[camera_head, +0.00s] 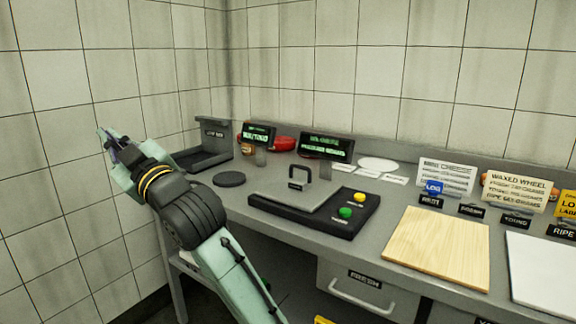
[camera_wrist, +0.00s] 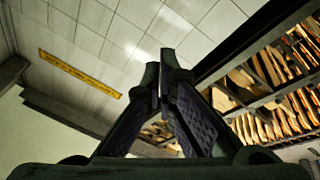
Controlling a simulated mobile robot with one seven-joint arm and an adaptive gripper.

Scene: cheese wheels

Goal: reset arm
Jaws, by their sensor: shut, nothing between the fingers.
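My gripper (camera_head: 108,138) is raised at the left of the head view, in front of the tiled wall and apart from the counter. In the wrist view its fingers (camera_wrist: 160,75) meet at the tips, with nothing between them. My arm comes up from the bottom of the head view and bends at a dark joint with yellow rings behind the gripper. The wrist view looks up past the fingers toward the ceiling and a shelf rack.
The grey counter (camera_head: 262,186) runs to the right of my arm. It bears a black-based device (camera_head: 330,222) with yellow and green buttons, two green displays, a wooden board (camera_head: 437,247), a white board (camera_head: 542,272) and several signs. Shelves (camera_wrist: 265,85) show in the wrist view.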

